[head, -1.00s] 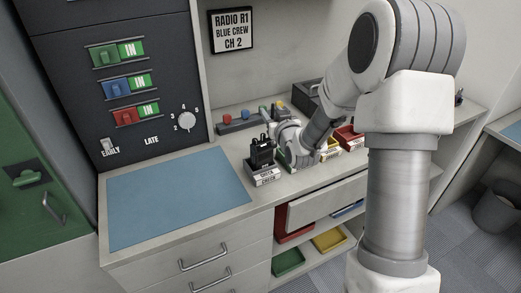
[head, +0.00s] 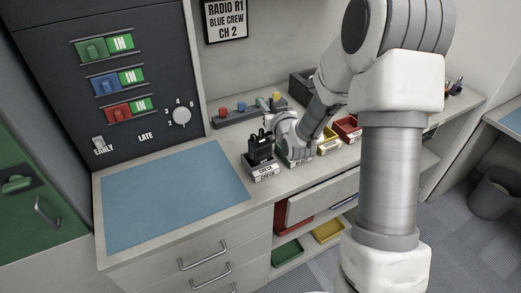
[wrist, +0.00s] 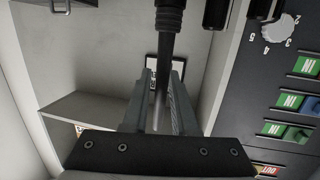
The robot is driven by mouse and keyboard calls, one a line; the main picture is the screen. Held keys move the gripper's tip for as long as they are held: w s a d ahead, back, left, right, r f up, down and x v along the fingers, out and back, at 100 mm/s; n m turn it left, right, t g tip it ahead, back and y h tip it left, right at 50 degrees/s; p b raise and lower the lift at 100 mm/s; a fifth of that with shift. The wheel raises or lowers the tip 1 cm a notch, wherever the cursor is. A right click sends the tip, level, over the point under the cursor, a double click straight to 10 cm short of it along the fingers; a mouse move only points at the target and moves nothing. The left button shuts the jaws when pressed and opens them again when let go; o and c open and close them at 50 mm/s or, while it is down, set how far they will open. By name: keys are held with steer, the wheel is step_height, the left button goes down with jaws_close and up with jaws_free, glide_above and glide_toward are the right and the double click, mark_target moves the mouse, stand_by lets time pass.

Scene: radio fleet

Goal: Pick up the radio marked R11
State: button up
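A black radio (head: 260,148) stands upright in a small labelled tray (head: 264,172) at the right of the blue mat. My gripper is down beside it, over a green-edged tray (head: 298,161); my own wrist hides its fingers in the head view. In the wrist view my gripper (wrist: 164,80) has its two fingers apart, with a gap between them. A black ridged rod like an antenna (wrist: 168,22) reaches in from the top between the fingers; I cannot tell whether they touch it. No R11 mark is readable.
A yellow tray (head: 327,143) and a red tray (head: 347,127) stand further right. Behind is a grey rack (head: 234,118) with coloured knobs. The blue mat (head: 175,195) is clear. A dark panel (head: 120,70) with switches rises at the left.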

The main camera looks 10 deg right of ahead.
jaws_close()
steer(key=shift+r, duration=0.1)
stand_by(1.0)
